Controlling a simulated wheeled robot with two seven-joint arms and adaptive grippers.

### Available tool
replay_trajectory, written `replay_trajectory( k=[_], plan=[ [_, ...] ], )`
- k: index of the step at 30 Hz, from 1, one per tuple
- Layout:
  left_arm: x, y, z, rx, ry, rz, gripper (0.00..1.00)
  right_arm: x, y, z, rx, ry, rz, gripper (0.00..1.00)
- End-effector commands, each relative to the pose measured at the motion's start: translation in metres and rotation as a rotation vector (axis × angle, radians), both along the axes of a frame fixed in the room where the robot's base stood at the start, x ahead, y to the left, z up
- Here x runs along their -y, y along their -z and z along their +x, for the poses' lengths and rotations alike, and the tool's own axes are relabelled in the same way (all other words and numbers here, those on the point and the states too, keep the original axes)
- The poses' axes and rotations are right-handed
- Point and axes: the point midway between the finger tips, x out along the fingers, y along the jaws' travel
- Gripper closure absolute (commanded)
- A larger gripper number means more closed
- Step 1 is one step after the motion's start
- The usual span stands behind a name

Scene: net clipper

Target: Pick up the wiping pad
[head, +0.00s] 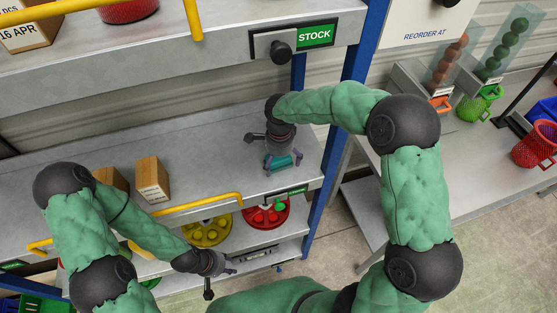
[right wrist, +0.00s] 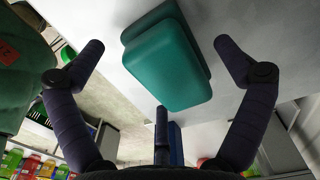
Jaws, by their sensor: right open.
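The wiping pad is a teal block with rounded edges. In the head view the pad (head: 283,162) is on the grey middle shelf, near its right end. My right gripper (head: 283,166) is over it, with its purple-grey fingers on either side. In the right wrist view the pad (right wrist: 172,65) lies between the two spread fingers of the right gripper (right wrist: 163,60), with visible gaps on both sides. The right gripper is open and not closed on it. My left gripper (head: 232,271) is low at the shelf front, far from the pad; its finger opening is unclear.
Two cardboard boxes (head: 152,179) stand on the middle shelf to the left. A yellow rail (head: 200,209) runs along its front edge. Yellow (head: 207,231) and red (head: 266,215) round trays sit below. A blue post (head: 335,140) stands right of the pad, and an upper shelf hangs above.

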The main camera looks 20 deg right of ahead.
Motion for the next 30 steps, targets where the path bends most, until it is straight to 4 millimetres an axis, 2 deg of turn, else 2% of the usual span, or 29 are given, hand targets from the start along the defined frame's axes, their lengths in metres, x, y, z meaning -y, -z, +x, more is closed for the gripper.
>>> replay_trajectory(
  k=[3, 4, 9, 13, 14, 23, 30],
  plan=[
    [0.000, 0.000, 0.000, 0.000, 0.000, 0.000, 0.60, 0.000, 0.000, 0.000, 0.000, 0.000, 0.000, 0.00],
    [0.000, 0.000, 0.000, 0.000, 0.000, 0.000, 0.60, 0.000, 0.000, 0.000, 0.000, 0.000, 0.000, 0.06],
    [0.000, 0.000, 0.000, 0.000, 0.000, 0.000, 0.60, 0.000, 0.000, 0.000, 0.000, 0.000, 0.000, 0.54],
    [0.000, 0.000, 0.000, 0.000, 0.000, 0.000, 0.60, 0.000, 0.000, 0.000, 0.000, 0.000, 0.000, 0.56],
    [0.000, 0.000, 0.000, 0.000, 0.000, 0.000, 0.60, 0.000, 0.000, 0.000, 0.000, 0.000, 0.000, 0.61],
    [0.000, 0.000, 0.000, 0.000, 0.000, 0.000, 0.60, 0.000, -0.003, 0.000, 0.001, 0.000, 0.000, 0.61],
    [0.000, 0.000, 0.000, 0.000, 0.000, 0.000, 0.60, 0.000, -0.028, 0.002, 0.006, 0.001, 0.000, 0.61]
  ],
)
